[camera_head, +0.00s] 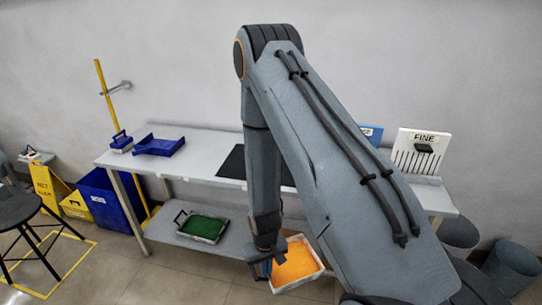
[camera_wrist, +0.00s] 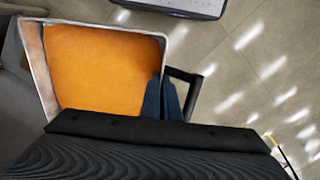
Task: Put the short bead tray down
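A white-rimmed tray (camera_head: 301,282) filled with orange beads is low in front of the bench, near its lower shelf. In the wrist view the orange-filled tray (camera_wrist: 108,28) lies left of my fingers, with a black loop handle (camera_wrist: 191,91) on its right side. My gripper (camera_head: 264,266) is at the tray's left side in the head view. In the wrist view the two dark blue fingers of my gripper (camera_wrist: 163,98) are close together at the handle and look shut on it. The grip point itself is partly hidden. The tray appears held above the floor.
A tray with green contents (camera_head: 203,228) sits on the lower shelf (camera_head: 175,247). The bench top (camera_head: 205,165) holds a blue tray (camera_head: 159,145), a black mat (camera_head: 232,163) and a white "FINE" board (camera_head: 420,151). Grey bins (camera_head: 512,266) stand at right. My arm hides the bench's middle.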

